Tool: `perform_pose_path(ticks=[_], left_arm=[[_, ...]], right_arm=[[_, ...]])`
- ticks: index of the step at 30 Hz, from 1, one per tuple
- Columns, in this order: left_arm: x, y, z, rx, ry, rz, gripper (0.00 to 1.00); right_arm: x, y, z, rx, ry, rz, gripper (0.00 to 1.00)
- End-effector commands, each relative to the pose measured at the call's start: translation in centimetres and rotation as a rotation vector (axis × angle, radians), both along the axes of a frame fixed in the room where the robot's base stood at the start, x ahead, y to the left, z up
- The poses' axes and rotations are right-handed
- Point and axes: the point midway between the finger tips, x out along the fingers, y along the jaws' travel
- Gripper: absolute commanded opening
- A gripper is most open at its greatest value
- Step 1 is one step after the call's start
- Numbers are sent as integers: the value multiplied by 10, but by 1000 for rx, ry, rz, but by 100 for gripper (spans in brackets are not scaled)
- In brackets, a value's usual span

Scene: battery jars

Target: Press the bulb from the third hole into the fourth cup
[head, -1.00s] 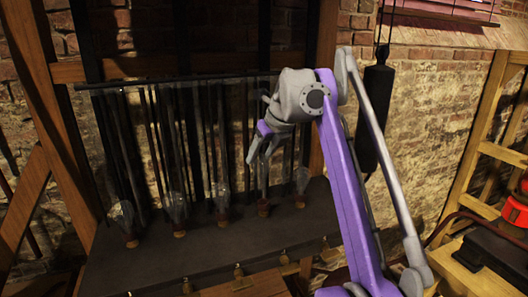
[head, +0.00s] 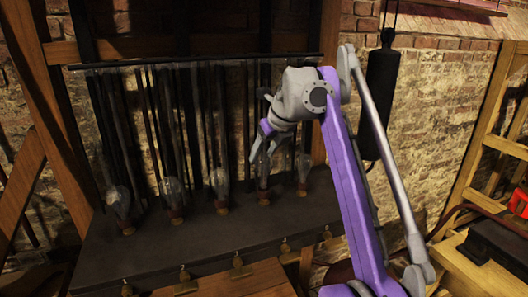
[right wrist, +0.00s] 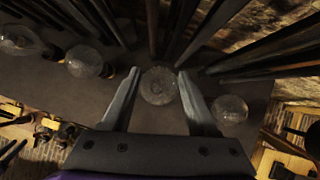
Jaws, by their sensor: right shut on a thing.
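Several clear glass bulbs stand in a row of small brown cups on the dark ledge. From the left, the third bulb (head: 220,183) and the fifth bulb (head: 303,170) flank the fourth cup (head: 263,198). My right gripper (head: 262,156) points down over the fourth cup. It is shut on a bulb, which shows between its fingers in the right wrist view (right wrist: 158,86). In the head view this bulb is dim against the dark rods, at or just above the cup. I cannot tell how deeply it sits. My left gripper is not in view.
Dark upright rods (head: 165,120) stand close behind the row of cups, below a black crossbar (head: 190,61). Brass fittings (head: 238,262) line the ledge's front. A black cylinder (head: 380,95) hangs to the right of my arm. The ledge (head: 175,240) is clear in front.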

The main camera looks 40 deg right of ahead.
Motion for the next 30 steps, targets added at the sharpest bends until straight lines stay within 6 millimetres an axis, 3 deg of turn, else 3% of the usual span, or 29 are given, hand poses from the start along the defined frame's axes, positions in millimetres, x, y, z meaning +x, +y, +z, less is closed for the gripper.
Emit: perform_pose_path(ticks=[30], left_arm=[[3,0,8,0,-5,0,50]], right_arm=[[0,0,0,0,0,0,0]])
